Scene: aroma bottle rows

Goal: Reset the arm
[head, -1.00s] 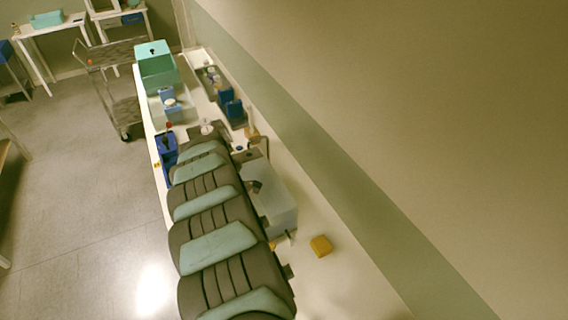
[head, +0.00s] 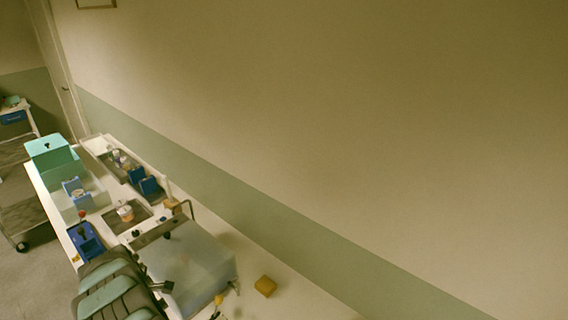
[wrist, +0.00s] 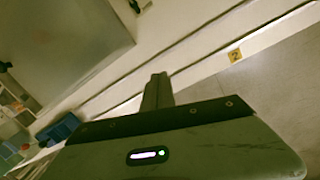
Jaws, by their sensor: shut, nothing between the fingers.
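My gripper (wrist: 158,88) shows in the wrist view with its two dark fingers together and nothing between them. It points over the edge of a pale bench, with grey floor beyond. In the head view my grey and teal segmented arm enters at the lower left, beside the bench. The gripper's fingertips cannot be made out clearly there.
A translucent grey box (head: 195,262) stands on the white bench beside my arm. A yellow block (head: 265,286) lies right of it. Blue holders (head: 147,186), a blue tray (head: 88,243) and a teal box (head: 50,152) stand farther back. The wall borders the bench.

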